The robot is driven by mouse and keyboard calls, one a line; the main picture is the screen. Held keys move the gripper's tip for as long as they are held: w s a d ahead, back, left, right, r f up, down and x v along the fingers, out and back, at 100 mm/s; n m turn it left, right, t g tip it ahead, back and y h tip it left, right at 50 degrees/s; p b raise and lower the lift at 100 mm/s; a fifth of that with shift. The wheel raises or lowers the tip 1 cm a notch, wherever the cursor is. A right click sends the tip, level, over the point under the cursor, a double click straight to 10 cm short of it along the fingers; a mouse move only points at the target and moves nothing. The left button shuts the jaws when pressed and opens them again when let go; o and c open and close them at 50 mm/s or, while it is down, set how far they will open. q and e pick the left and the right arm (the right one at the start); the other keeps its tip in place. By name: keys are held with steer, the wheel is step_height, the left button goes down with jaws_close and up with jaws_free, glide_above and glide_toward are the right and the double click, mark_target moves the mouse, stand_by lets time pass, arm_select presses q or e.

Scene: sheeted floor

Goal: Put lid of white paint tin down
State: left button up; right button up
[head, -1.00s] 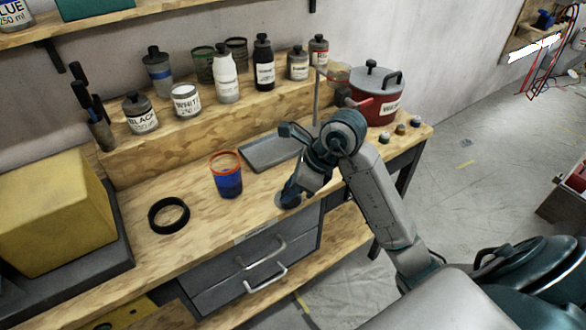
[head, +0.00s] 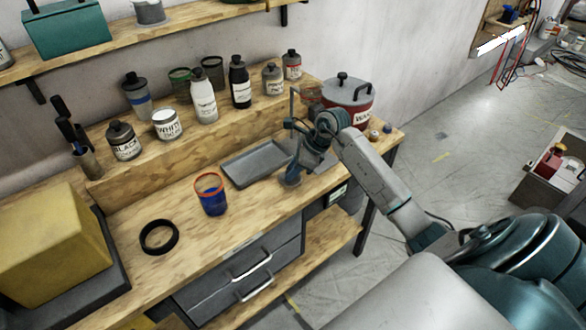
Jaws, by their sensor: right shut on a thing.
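The white paint tin (head: 168,126) stands on the raised back step of the workbench, next to the black tin, and its top shows white with no dark cap. My right gripper (head: 292,174) is low over the bench's front right part, to the right of the blue cup and beside the grey tray. It is shut on a small grey round lid (head: 291,182), mostly hidden by the fingers. I cannot tell whether the lid touches the bench top. My left gripper is not in view.
A grey tray (head: 240,173), a blue cup with an orange rim (head: 211,198) and a black ring (head: 147,247) lie on the bench (head: 195,268). Several bottles line the step. A red pot (head: 357,112) stands at the right end.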

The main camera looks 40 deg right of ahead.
steer(key=shift+f+p, duration=0.3)
steer(key=shift+f, duration=0.5)
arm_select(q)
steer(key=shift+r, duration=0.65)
arm_select(e)
steer(key=shift+f, duration=0.1)
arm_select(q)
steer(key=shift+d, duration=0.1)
arm_select(e)
steer(key=shift+f+b, duration=0.2)
steer(key=shift+b, duration=0.1)
steer(key=o, duration=1)
steer(key=shift+c, duration=0.2)
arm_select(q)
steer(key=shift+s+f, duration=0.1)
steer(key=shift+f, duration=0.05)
arm_select(e)
steer(key=shift+r, duration=0.1)
